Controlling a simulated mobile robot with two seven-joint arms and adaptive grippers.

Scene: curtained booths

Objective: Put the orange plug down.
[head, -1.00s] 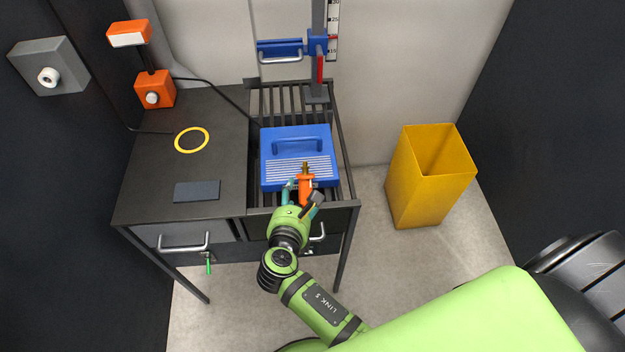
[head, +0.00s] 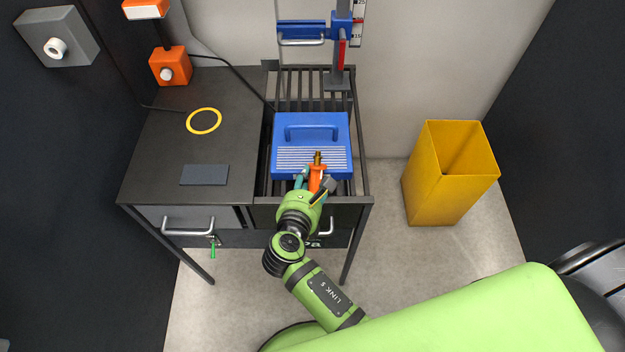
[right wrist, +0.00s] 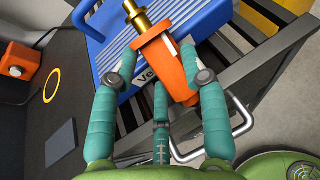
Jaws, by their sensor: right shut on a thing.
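The orange plug (head: 316,177) has a brass tip and is held in my right gripper (head: 309,181) over the front edge of the blue box. In the right wrist view the teal fingers of the right gripper (right wrist: 158,85) are closed around the body of the orange plug (right wrist: 168,66), whose brass end points up and away. The plug is tilted; whether it touches the box behind it I cannot tell. My left gripper is not in view.
The blue box (head: 312,125) with a handle sits on the slatted right half of the table. The dark left tabletop (head: 160,150) holds a yellow ring (head: 204,121), a dark pad (head: 204,175) and an orange device (head: 170,66). A yellow bin (head: 430,190) stands right on the floor.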

